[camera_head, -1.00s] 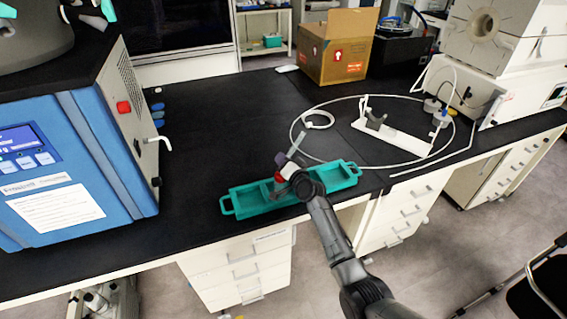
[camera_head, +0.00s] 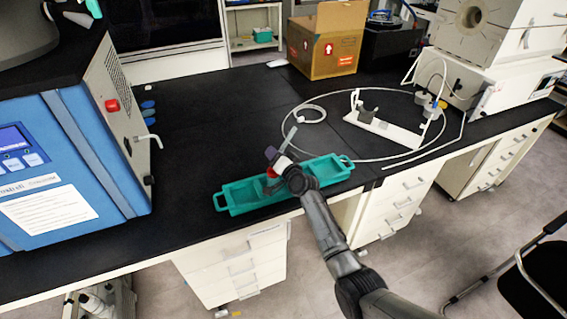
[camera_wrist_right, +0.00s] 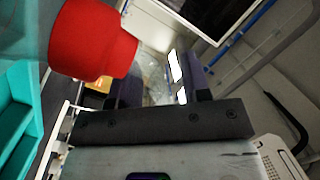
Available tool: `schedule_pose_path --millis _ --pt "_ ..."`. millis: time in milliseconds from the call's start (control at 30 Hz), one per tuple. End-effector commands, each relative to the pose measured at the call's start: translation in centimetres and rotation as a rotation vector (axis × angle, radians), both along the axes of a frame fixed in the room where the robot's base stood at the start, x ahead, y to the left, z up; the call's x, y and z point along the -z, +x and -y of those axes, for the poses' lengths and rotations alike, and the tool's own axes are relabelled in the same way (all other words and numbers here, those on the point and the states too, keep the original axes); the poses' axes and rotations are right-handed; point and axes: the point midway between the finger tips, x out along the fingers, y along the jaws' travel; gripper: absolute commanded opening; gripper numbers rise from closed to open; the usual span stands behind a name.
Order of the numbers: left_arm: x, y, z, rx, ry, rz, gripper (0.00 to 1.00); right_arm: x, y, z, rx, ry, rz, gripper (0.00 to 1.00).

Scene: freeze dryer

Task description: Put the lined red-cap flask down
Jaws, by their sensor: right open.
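The lined red-cap flask shows its red cap (camera_head: 271,172) just below my right gripper in the head view. Its small body seems to be in the middle part of the teal tray (camera_head: 232,208), but my gripper partly covers it and its contact with the tray floor cannot be made out. My right gripper (camera_head: 273,156) is open, close above and beside the cap. In the right wrist view the red cap (camera_wrist_right: 92,40) is large at upper left, beside the fingers (camera_wrist_right: 160,92), with no object clearly gripped between them. My left gripper is not in view.
A blue freeze dryer (camera_head: 75,150) stands on the left. A white stand (camera_head: 385,131) ringed by a loop of tubing lies right of the tray, with a cardboard box (camera_head: 325,42) behind. The black bench top (camera_head: 205,115) is clear between dryer and tubing.

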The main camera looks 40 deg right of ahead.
Motion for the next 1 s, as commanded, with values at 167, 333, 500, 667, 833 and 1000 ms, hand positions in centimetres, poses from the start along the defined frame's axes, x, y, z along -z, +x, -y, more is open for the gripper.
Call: schedule_pose_path --millis 167,333,500,667,833,1000 --pt "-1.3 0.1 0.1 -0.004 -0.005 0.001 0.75 -0.3 -2.5 -0.4 0.000 0.000 0.000 0.44" --pt "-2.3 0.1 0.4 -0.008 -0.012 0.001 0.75 -0.3 -5.7 -0.9 0.000 -0.001 0.000 0.44" --pt "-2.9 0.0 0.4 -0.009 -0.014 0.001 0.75 -0.2 -8.6 -1.3 0.000 0.000 0.000 0.44" --pt "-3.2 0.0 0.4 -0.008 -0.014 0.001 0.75 -0.1 -10.5 -1.6 -0.001 -0.001 -0.001 0.44" --pt "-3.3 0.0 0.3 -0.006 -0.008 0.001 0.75 -0.1 -11.6 -1.7 -0.001 0.000 0.001 0.44" --pt "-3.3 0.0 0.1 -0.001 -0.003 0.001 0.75 0.0 -12.0 -2.0 -0.007 -0.007 -0.006 0.44"
